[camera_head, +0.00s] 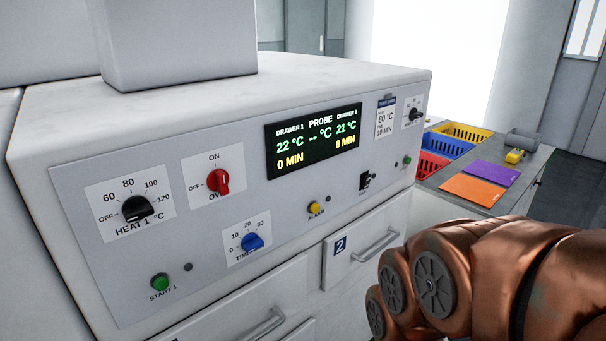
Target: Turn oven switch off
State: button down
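The red oven switch (218,181) is a round knob on a white plate, left of centre on the grey control panel. ON is printed above it and OFF to its left. Its ridge looks roughly upright, towards ON, but it is small. A copper-coloured end of my arm (470,280) with round grey discs fills the lower right, in front of the drawers and well apart from the switch. No fingertips show, so I cannot see whether my gripper is open or shut. Nothing hides the switch.
Around the switch are the black heat knob (137,208), the blue timer knob (252,242), the green start button (160,282) and the yellow alarm button (314,207). A lit display (314,140) is to the right. Drawer handles (374,245) stick out below. A side counter holds coloured bins.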

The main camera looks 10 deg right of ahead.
aim_at(218, 180)
jog(key=k, duration=1.25)
jog(key=u, duration=0.7)
jog(key=i, duration=0.55)
jog(key=u, duration=0.45)
